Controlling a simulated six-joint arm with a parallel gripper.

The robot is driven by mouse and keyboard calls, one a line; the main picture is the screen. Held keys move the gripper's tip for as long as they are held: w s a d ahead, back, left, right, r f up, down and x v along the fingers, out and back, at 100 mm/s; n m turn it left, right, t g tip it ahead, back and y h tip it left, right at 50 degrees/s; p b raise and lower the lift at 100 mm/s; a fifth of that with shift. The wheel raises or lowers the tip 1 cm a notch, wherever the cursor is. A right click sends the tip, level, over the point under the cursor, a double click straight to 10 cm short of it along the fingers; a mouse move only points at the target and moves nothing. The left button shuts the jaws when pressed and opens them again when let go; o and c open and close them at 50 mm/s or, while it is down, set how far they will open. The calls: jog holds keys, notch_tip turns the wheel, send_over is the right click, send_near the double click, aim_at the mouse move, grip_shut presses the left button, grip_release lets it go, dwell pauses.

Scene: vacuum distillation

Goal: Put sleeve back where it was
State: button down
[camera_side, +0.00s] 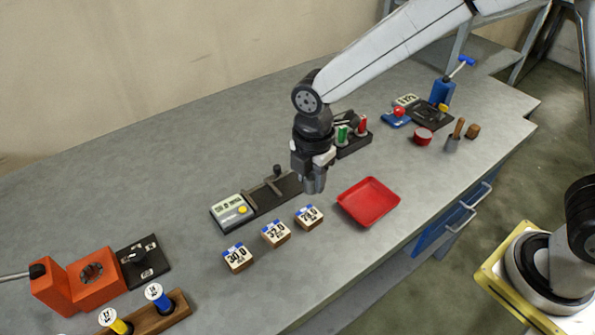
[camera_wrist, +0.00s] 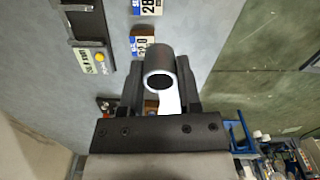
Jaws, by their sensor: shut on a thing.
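My gripper (camera_side: 314,184) is above the bench, left of the red tray and behind the row of labelled blocks. In the wrist view, its fingers are closed around a grey cylinder with a pale ring-shaped end and a dark bore (camera_wrist: 159,60), which looks like the sleeve. In the side view the sleeve is mostly hidden by the fingers, and I cannot make out its outline. The red tray (camera_side: 352,207) looks empty. Labelled wooden blocks (camera_side: 276,233) stand in a row on the bench, below and left of the gripper.
A display unit (camera_side: 232,211) with a dark rail fixture (camera_side: 270,192) lies left of the gripper. A black holder with red and green handles (camera_side: 353,147) stands behind it. An orange block (camera_side: 93,284) and a wooden rack (camera_side: 150,318) stand front left. The back-left bench is clear.

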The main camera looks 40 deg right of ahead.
jog(key=s+d, duration=0.2)
jog(key=d, duration=0.6)
jog(key=s+d, duration=0.2)
jog(key=d, duration=0.6)
jog(key=shift+s+f, duration=0.15)
jog(key=shift+s, duration=0.15)
jog(key=shift+w, duration=0.1)
send_over(334, 176)
jog(key=shift+s+d+f, duration=0.1)
jog(key=shift+f, duration=2.25)
jog(key=shift+s+f, duration=0.1)
jog(key=shift+f, duration=2.25)
jog(key=shift+w+f, duration=0.15)
jog(key=shift+f, duration=0.05)
jog(key=shift+w+f, duration=0.1)
jog(key=shift+f, duration=1.5)
